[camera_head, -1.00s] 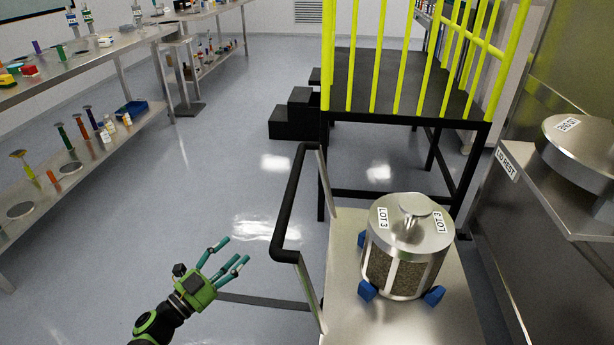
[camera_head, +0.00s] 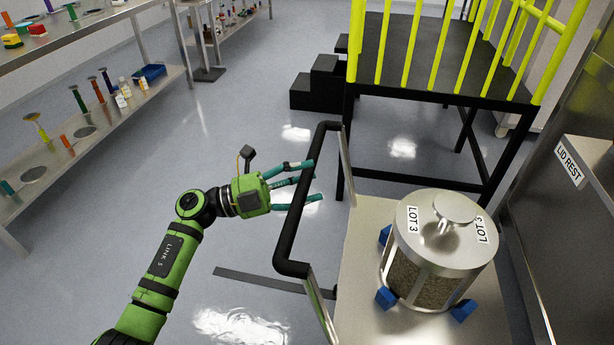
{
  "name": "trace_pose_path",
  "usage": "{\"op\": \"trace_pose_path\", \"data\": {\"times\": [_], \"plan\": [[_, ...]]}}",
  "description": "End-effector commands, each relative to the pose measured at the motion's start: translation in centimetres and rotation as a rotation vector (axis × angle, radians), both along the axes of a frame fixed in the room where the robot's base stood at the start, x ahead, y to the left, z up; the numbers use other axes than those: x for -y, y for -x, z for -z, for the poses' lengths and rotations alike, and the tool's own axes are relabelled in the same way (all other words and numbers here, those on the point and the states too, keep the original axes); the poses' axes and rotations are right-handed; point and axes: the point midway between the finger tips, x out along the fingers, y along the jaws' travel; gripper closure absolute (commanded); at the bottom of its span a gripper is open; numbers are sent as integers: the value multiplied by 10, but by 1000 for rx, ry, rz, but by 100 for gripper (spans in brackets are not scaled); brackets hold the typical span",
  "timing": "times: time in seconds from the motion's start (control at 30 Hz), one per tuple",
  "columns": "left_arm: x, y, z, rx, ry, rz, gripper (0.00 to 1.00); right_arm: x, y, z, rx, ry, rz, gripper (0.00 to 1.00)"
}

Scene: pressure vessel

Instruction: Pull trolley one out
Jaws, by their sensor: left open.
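The trolley (camera_head: 368,235) has a pale metal deck and a black push handle (camera_head: 297,217) on its left side. A metal canister (camera_head: 437,262) marked LOT 3 sits upright on the deck between blue blocks (camera_head: 386,298). My left gripper (camera_head: 306,180) is green with teal fingers. Its fingers are open and spread around the handle's long bar, some reaching past it; I cannot tell whether they touch it. No number for the trolley can be read. My right gripper is not in view.
A black platform (camera_head: 440,65) with yellow railings and black steps (camera_head: 322,84) stands behind the trolley. A metal LID REST stand (camera_head: 575,215) is close on the right. Shelves with tools (camera_head: 90,130) line the left.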

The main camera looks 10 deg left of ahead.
Motion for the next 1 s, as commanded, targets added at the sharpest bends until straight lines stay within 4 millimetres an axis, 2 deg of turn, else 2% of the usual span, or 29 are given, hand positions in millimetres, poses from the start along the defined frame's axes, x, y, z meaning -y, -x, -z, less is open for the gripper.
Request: {"op": "trace_pose_path", "data": {"times": [0.3, 0.33, 0.4, 0.47, 0.5, 0.77, 0.87, 1.0], "plan": [[5, -2, 0, -1, -1, -1, 41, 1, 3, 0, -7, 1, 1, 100], [5, -2, 0, -1, 0, -1, 45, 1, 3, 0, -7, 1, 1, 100], [5, -2, 0, -1, 0, -1, 73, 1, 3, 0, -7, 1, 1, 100], [5, -2, 0, -1, 0, -1, 97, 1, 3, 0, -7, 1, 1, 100], [5, -2, 0, 0, 0, -1, 100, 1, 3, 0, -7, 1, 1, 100], [1, -2, 0, 1, -2, -2, 100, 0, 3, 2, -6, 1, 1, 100], [-7, -2, 1, 1, -3, -3, 100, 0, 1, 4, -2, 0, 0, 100], [-28, -3, 2, 1, -5, -8, 100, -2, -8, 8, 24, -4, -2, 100]]}}
